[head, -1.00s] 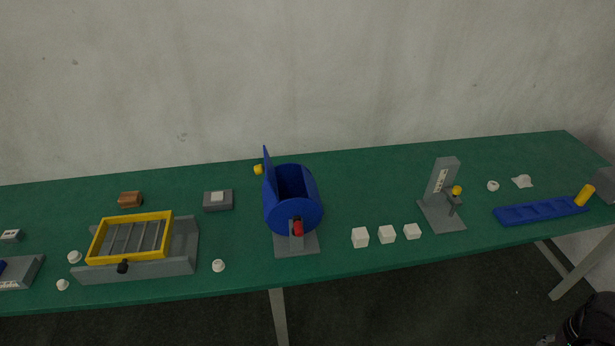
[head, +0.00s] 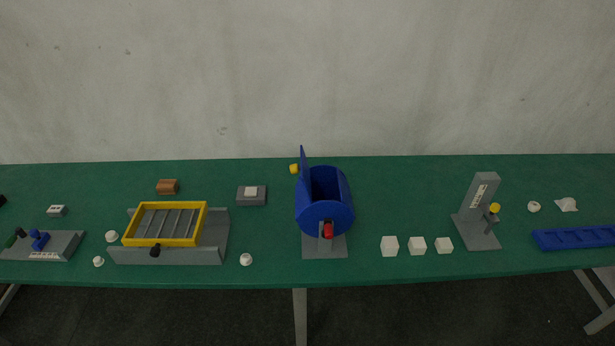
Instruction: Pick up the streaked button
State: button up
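Several small white round pieces that could be buttons lie on the green table. One white piece (head: 112,237) is left of the yellow-framed tray, and another white piece (head: 98,261) is just in front of it. A third white piece (head: 246,259) lies right of the tray's grey base. One more white round piece (head: 534,206) lies at the right, beside a crumpled white cloth-like thing (head: 566,205). Streaks are too small to make out on any of them. My gripper is not in view.
The green table (head: 400,184) carries a yellow-framed tray (head: 207,222), a blue drum (head: 325,220) on a stand, white cubes (head: 417,246), a grey upright stand (head: 481,202), a blue slotted tray (head: 575,246) and a grey block with blue knobs (head: 62,246). The table's back strip is mostly clear.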

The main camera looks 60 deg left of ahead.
aim_at(246, 259)
jog(key=z, duration=0.25)
jog(key=k, duration=1.6)
jog(key=u, duration=1.5)
jog(key=i, duration=0.3)
jog(key=u, duration=0.1)
